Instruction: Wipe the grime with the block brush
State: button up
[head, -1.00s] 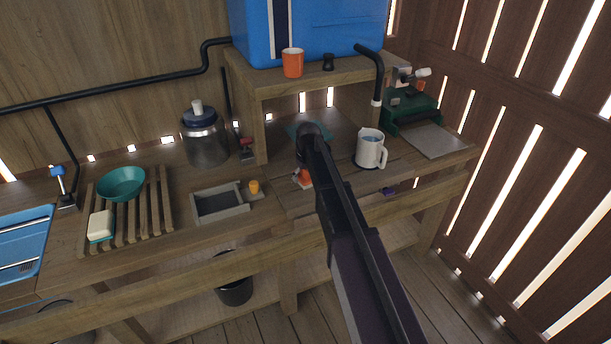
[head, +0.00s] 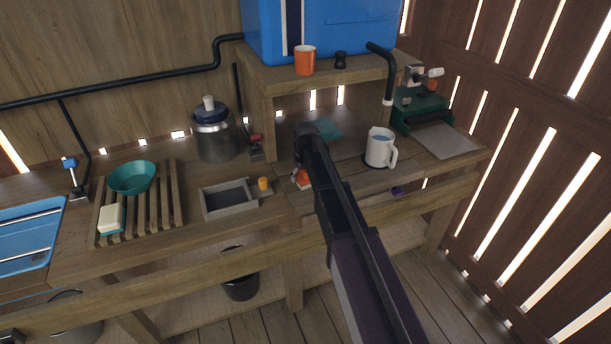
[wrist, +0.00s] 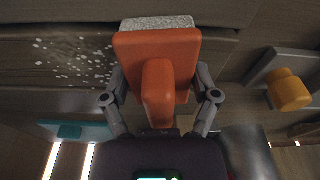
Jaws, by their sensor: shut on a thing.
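The block brush (wrist: 158,55) is orange with a handle and a pale grey speckled face at its far edge. My gripper (wrist: 160,88) is shut on its handle. In the head view a small part of the brush (head: 301,178) shows under my arm, low over the bench, left of the white jug. I cannot tell whether it touches the bench. The grime (wrist: 75,58) is a patch of white specks on the wooden planks, left of the brush in the wrist view. In the head view I cannot make out the grime; my arm covers part of that area.
A grey open box (head: 228,198) with an orange knob (head: 264,184) lies left of the brush. A white jug (head: 380,148) stands close on the right. A teal sheet (head: 328,129) lies behind. The raised shelf (head: 330,72) overhangs the back.

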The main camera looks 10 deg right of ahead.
dwell(0.3)
jog(key=shift+r+p, duration=3.05)
jog(key=shift+r+p, duration=1.5)
